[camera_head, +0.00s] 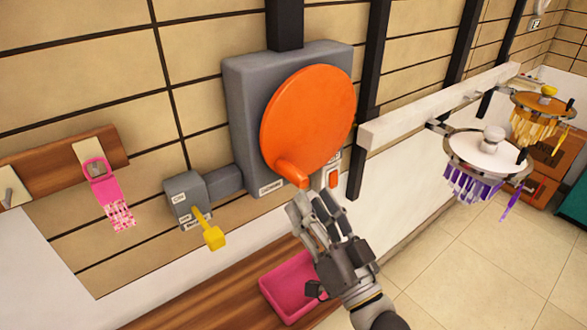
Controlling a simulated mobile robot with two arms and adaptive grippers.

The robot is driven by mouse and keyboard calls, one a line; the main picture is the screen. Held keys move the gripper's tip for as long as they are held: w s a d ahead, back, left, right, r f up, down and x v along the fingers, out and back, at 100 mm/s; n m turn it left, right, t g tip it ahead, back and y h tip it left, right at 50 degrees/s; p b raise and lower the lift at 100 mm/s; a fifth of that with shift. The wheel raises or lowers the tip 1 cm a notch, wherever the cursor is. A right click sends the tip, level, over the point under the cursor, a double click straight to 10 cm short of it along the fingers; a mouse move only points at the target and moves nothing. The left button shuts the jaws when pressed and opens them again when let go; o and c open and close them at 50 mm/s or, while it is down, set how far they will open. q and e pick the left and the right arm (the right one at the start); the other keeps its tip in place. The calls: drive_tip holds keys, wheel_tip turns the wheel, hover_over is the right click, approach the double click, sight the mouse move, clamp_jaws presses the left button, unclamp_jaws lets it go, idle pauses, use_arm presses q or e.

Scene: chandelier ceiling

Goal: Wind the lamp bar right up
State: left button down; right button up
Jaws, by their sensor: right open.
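A large orange winding disc (312,115) is mounted on a grey housing (243,110) on the wall. Its orange crank handle (291,174) sticks out at the lower edge of the disc. The white lamp bar (440,104) runs off to the right, with a purple-fringed lamp (485,155) and an amber-fringed lamp (543,105) beside it on dark brackets. My right gripper (319,195) is open and empty, its fingertips just below and right of the crank handle. Whether a fingertip touches the handle is unclear. My left gripper is out of view.
A grey box (184,197) with a yellow lever (211,232) sits left of the housing. An orange switch (333,178) is close to my fingertips. A pink tray (285,292) lies on the wooden surface below. A pink fringed piece (103,184) hangs at left. Tiled floor (475,260) is clear.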

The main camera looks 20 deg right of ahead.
sight(287, 162)
drive_tip(key=p+x, duration=0.2)
drive_tip(key=x, duration=0.4)
drive_tip(key=shift+w+r, duration=0.1)
drive_tip(key=shift+w, duration=0.05)
drive_tip(key=shift+w+a+r, duration=0.1)
drive_tip(key=shift+w, duration=0.5)
clamp_jaws()
